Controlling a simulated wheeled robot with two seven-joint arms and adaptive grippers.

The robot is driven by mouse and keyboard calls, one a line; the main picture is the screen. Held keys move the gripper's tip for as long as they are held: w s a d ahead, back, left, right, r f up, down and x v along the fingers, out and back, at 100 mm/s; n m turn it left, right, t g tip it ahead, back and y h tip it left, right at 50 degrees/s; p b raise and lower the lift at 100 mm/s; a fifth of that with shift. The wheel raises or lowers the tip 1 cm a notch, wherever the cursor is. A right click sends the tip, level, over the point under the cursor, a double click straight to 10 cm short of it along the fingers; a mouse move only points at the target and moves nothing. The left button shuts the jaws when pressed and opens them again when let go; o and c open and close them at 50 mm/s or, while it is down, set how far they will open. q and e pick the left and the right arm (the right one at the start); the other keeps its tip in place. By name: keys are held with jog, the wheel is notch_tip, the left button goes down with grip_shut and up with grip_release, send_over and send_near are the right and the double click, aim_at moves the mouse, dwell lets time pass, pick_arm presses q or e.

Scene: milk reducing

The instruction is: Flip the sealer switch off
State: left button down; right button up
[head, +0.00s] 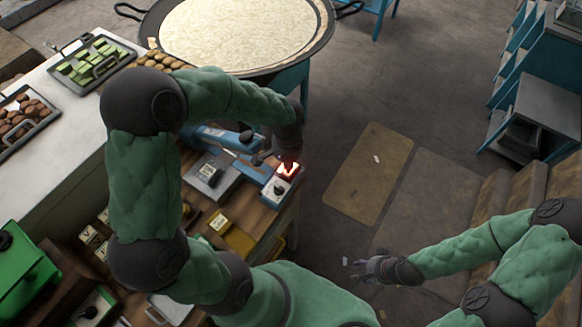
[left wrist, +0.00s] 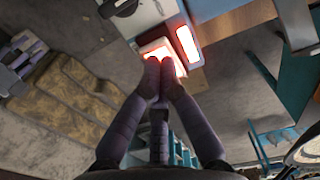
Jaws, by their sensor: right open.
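The sealer (head: 232,138), a blue and grey machine, stands on the wooden table. Its switch (head: 288,170) glows red-orange at the right end of the sealer, near a black knob (head: 278,190). My left gripper (head: 284,160) is right over the switch, partly hidden by its own wrist. In the left wrist view, its fingertips (left wrist: 160,64) are together, with nothing seen between them. They overlap the lower edge of the glowing switch (left wrist: 160,50); I cannot tell whether they touch it. My right gripper (head: 366,268) is open and empty, over the floor at the lower right.
A large pan (head: 322,35) stands behind the table. A yellow item (head: 235,238) lies in front of the sealer. Trays of food (head: 92,60) are on the pale counter at left. Blue shelving (head: 535,105) is at the right. The floor (head: 440,120) between is open.

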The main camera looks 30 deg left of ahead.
pick_arm(q)
jog(key=shift+f+b, duration=0.55)
jog(key=shift+f, duration=0.2)
dwell(0.3)
jog(key=shift+r, duration=0.1)
jog(key=shift+r+p, duration=2.65)
jog(key=shift+r, duration=0.85)
jog(key=shift+f, duration=0.1)
